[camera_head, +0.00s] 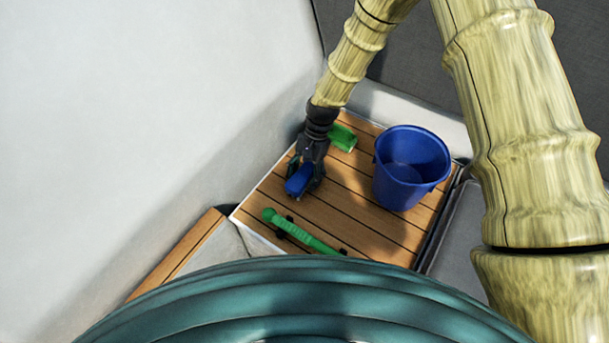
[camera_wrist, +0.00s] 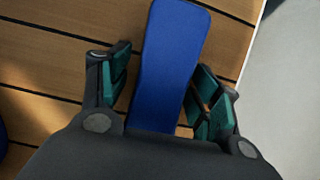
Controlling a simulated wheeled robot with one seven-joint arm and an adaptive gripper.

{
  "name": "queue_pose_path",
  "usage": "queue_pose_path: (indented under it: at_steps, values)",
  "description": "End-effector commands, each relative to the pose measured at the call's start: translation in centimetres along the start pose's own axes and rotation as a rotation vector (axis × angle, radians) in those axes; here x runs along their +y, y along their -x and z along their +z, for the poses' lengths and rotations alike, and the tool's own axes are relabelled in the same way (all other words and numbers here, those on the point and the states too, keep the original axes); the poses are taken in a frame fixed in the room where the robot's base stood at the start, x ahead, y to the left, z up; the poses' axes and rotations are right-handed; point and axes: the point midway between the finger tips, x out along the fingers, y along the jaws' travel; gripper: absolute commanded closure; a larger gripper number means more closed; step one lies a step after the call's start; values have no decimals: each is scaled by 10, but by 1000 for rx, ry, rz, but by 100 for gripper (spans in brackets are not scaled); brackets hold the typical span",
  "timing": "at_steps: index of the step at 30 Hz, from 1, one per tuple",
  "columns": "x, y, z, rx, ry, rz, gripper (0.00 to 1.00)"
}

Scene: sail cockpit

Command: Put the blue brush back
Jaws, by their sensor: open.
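The blue brush (camera_head: 298,181) is at the left part of the slatted wooden floor. In the wrist view its flat blue back (camera_wrist: 168,62) lies between the two fingers and runs out past them. My gripper (camera_head: 305,176) points down over the brush. Its fingers (camera_wrist: 166,92) are open, one on each side, with wood showing between the left finger and the brush. The right finger is very close to the brush; I cannot tell if it touches. The brush's near end is hidden by the gripper body.
A blue bucket (camera_head: 408,172) stands on the wooden floor (camera_head: 345,198) at right. A green object (camera_head: 342,137) lies behind my gripper. A green handled tool (camera_head: 298,232) lies in front in dark holders. White walls (camera_head: 215,170) bound the left.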

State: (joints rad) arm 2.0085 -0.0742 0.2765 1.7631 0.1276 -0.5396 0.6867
Motion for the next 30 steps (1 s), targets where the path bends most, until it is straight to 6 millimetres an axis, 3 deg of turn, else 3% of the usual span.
queue_pose_path:
  at_steps: [5,18,24,30]
  values:
    - [-1,21,-1,2,0,-2,37]
    - [0,97,-1,2,0,-1,37]
    - [0,115,0,1,0,-1,37]
    - [0,120,0,0,0,0,37]
